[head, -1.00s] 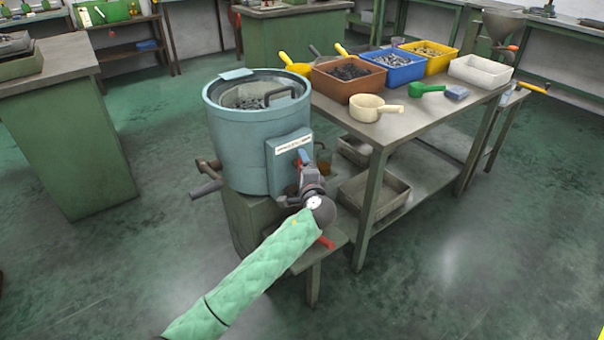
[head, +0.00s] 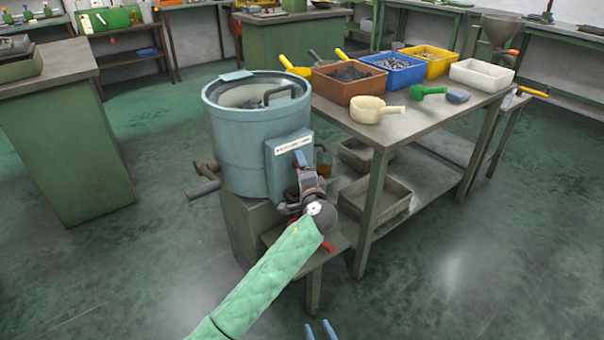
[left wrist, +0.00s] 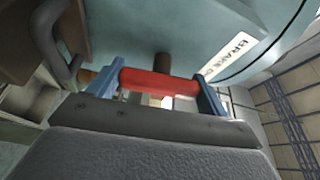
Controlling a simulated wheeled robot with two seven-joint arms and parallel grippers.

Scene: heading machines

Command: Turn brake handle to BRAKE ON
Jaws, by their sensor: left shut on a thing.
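The brake handle shows in the left wrist view as a red grip (left wrist: 160,84) on a dark stem, in front of the blue-grey machine drum (head: 240,150). My left gripper (left wrist: 162,92) is shut on this grip, with a blue finger at each end. In the head view, my left gripper (head: 301,162) is at the front of the drum, below a white label (head: 292,144). There it hides the handle. In the left wrist view, the label (left wrist: 232,58) reads "BRAKE" and is partly cut off. My right gripper (head: 320,329) shows only two blue fingertips, apart and empty, at the bottom edge.
A table (head: 440,122) right of the drum holds an orange bin (head: 348,92), a blue bin, a yellow bin, a white tray and scoops. A red lever end (head: 327,247) shows beneath my left wrist. A bench (head: 65,150) stands left. The floor in front is clear.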

